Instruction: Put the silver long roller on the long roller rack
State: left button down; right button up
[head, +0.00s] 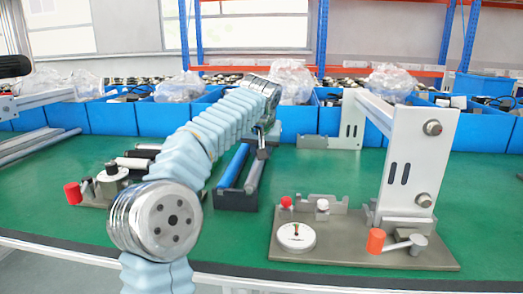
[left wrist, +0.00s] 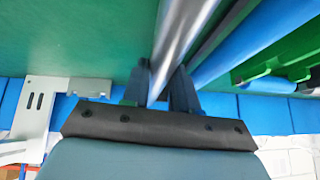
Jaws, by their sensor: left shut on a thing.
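The silver long roller (head: 255,174) runs from my left gripper toward the front, over the right side of a dark grey tray-like rack (head: 236,201) in the head view. I cannot tell whether it rests in the rack or hangs above it. A blue roller (head: 233,166) lies beside it on the left. My left gripper (head: 262,141) is shut on the silver roller near its far end. In the left wrist view, the silver roller (left wrist: 185,35) passes between the two dark fingers (left wrist: 160,88). My right gripper is not in view.
A grey base with a white upright (head: 415,165), dial (head: 296,237) and orange knob (head: 376,240) stands at the right. A similar device with a red knob (head: 73,194) is at the left. Blue bins (head: 110,118) line the back. Green table (head: 230,250) is clear in front of the rack.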

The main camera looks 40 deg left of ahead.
pick_arm(q)
jog(key=shift+f, duration=0.25)
jog(key=shift+f, duration=0.2)
dwell(0.3)
jog(key=c, duration=0.8)
grip_release()
jog(key=p+v, duration=0.2)
jog(key=v, duration=1.2)
jog(key=shift+w, duration=0.1)
jog(key=shift+a, duration=0.1)
